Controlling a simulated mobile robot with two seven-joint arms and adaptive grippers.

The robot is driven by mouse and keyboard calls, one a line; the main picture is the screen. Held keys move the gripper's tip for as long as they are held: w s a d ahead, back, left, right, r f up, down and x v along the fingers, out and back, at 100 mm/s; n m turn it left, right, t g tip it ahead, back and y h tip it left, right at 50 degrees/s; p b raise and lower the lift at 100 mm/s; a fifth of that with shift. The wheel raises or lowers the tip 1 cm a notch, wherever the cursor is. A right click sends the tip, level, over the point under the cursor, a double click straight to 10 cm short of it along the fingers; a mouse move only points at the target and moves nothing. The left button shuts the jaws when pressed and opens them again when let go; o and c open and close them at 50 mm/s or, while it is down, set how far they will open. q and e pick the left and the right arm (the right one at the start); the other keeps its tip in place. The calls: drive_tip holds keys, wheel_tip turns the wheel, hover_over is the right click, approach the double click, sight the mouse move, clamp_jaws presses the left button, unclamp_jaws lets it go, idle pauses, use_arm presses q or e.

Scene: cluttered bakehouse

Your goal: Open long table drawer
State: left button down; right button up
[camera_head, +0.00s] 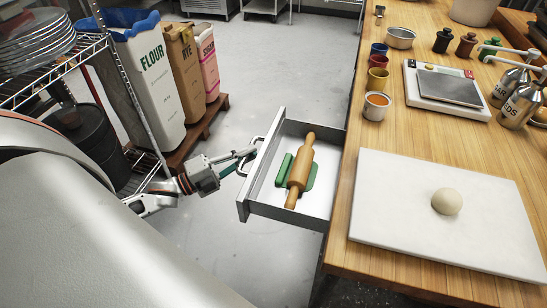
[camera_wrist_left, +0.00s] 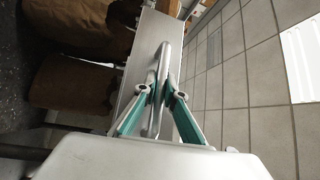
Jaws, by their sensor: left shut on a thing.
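The long table drawer (camera_head: 285,215) is pulled out from the left side of the wooden table (camera_head: 400,235). A wooden rolling pin (camera_head: 301,170) and green items (camera_head: 282,170) lie inside it. My left gripper (camera_head: 246,160) is at the drawer's front, shut on the drawer handle (camera_head: 243,166). In the left wrist view the handle (camera_wrist_left: 161,70) is a metal bar between the two green-edged fingers (camera_wrist_left: 161,92). The drawer front (camera_wrist_left: 140,60) stands behind it. My right gripper is not in view.
On the table are a white board (camera_head: 400,220) with a dough ball (camera_head: 447,202), a scale (camera_head: 447,88), several small cups and metal dispensers (camera_head: 522,105). Flour and other sacks (camera_head: 150,75) and a wire rack (camera_head: 60,60) stand at left. The floor around the drawer is clear.

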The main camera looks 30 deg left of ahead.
use_arm(q)
drive_tip(key=s+a, duration=0.2)
drive_tip(key=a, duration=0.5)
drive_tip(key=c, duration=2.1)
unclamp_jaws()
drive_tip(key=shift+s, duration=0.1)
drive_tip(key=v, duration=1.2)
drive_tip(key=shift+a+r, duration=0.1)
